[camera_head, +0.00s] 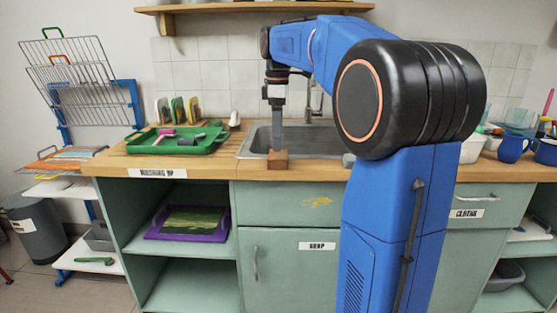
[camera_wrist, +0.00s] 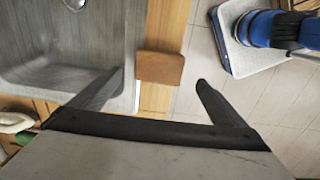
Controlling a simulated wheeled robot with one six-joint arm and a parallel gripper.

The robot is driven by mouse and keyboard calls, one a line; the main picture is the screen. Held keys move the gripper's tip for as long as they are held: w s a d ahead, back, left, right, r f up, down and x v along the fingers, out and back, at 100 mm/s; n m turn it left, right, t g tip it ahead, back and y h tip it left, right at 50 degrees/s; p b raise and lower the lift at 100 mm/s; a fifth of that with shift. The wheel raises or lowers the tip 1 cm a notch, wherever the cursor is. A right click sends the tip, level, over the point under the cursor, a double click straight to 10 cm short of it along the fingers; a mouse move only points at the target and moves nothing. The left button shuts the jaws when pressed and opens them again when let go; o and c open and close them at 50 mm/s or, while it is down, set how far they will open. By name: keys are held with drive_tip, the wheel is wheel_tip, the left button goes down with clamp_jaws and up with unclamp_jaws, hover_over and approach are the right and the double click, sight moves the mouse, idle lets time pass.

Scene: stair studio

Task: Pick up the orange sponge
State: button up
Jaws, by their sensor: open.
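The orange sponge (camera_head: 278,160), a small brownish-orange block, sits on the wooden counter at its front edge, just in front of the sink. In the head view my gripper (camera_head: 278,146) points straight down over it, its tips at or just above the sponge's top. In the wrist view the sponge (camera_wrist: 160,68) shows between and slightly beyond the two spread fingertips of my gripper (camera_wrist: 160,79). The gripper is open and holds nothing. I cannot tell whether the fingers touch the sponge.
The sink (camera_head: 255,142) lies right behind the sponge. A green tray (camera_head: 140,147) with brushes stands on the counter to the left. A white tub (camera_head: 472,150) and blue mugs (camera_head: 512,148) stand to the right. The counter edge drops to the floor (camera_wrist: 265,100).

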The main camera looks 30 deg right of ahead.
sight(279, 154)
drive_tip(key=shift+w+d+f, duration=0.1)
drive_tip(key=shift+f, duration=1.45)
drive_tip(key=shift+d+f, duration=0.1)
drive_tip(key=shift+f, duration=1.45)
drive_tip(key=shift+c, duration=0.3)
drive_tip(key=c, duration=1.1)
drive_tip(key=shift+c, duration=0.2)
wheel_tip(279, 154, up, 10)
drive_tip(key=shift+o, duration=0.7)
drive_tip(key=shift+a, duration=0.1)
